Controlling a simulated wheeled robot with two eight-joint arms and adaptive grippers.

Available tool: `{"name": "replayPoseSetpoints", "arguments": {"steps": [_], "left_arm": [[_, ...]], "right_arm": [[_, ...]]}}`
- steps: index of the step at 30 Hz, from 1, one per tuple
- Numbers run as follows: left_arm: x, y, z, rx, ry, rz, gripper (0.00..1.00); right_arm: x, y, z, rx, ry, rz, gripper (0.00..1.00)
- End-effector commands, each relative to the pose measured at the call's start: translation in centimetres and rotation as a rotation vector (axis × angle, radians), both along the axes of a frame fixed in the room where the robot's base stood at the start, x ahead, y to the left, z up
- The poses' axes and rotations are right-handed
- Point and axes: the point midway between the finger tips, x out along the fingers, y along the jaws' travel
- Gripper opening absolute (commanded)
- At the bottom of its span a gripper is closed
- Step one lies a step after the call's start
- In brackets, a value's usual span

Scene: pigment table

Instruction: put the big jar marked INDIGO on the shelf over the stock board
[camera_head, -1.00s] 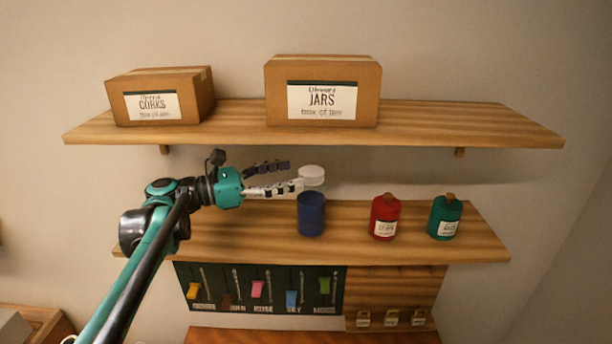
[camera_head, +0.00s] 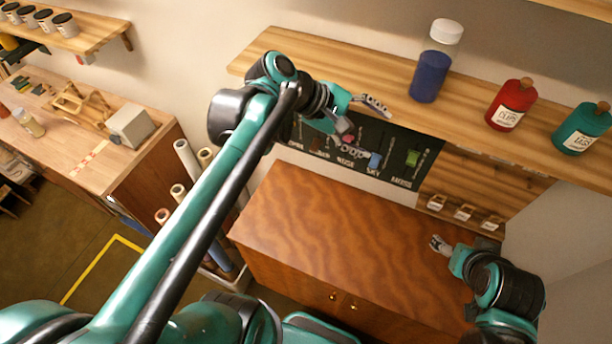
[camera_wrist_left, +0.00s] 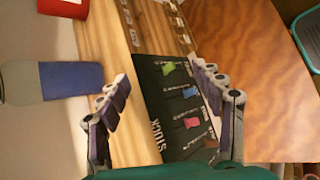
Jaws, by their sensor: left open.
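The big jar (camera_head: 430,77), deep blue below a clear upper part with a white lid, stands upright on the wooden shelf (camera_head: 385,75) over the stock board (camera_head: 425,160). No label shows on its visible side. In the left wrist view the jar (camera_wrist_left: 70,80) lies at the left, outside my fingers. My left gripper (camera_head: 372,132) is open and empty, in front of the board and below-left of the jar, apart from it. The board (camera_wrist_left: 150,75) shows between and beyond its fingers in the wrist view. My right gripper (camera_head: 440,244) is low at the right; its jaw state is unclear.
A red jar (camera_head: 511,105) and a green jar (camera_head: 581,128) stand right of the blue jar on the shelf. A brown cabinet (camera_head: 330,225) is below. Rolled tubes (camera_head: 187,160) stand left of it. The shelf left of the blue jar is free.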

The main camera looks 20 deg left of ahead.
Motion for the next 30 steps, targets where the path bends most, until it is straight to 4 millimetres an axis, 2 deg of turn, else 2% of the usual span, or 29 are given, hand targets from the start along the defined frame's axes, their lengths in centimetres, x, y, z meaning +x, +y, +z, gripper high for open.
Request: {"name": "replayPoseSetpoints", "arguments": {"steps": [1, 3, 6, 9, 12, 16, 25, 30], "left_arm": [[-2.6, 0.6, -2.9, 0.180, -0.083, -0.080, 0.67], [-5.4, 2.5, -6.4, 0.447, -0.202, -0.218, 0.67], [-8.3, 5.4, -10.0, 0.778, -0.336, -0.419, 0.67], [-10.0, 7.7, -12.1, 1.019, -0.424, -0.588, 0.67], [-10.9, 9.1, -13.2, 1.165, -0.472, -0.700, 0.67], [-11.2, 9.8, -13.5, 1.234, -0.492, -0.754, 0.67], [-11.2, 9.8, -13.8, 1.233, -0.490, -0.755, 0.67], [-11.2, 9.8, -16.1, 1.232, -0.489, -0.753, 0.67]], "right_arm": [[0.0, 0.0, 0.0, 0.000, 0.000, 0.000, 0.72], [0.0, 0.0, 0.0, 0.000, 0.000, 0.000, 0.72], [0.0, 0.0, 0.0, 0.000, 0.000, 0.000, 0.72], [0.0, 0.0, 0.0, 0.000, 0.000, 0.000, 0.72], [0.0, 0.0, 0.0, 0.000, 0.000, 0.000, 0.72], [0.0, 0.0, 0.0, 0.000, 0.000, 0.000, 0.72], [0.0, 0.0, -0.3, 0.000, 0.000, 0.000, 0.72], [0.0, 0.0, -2.7, 0.000, 0.000, 0.000, 0.72]]}}
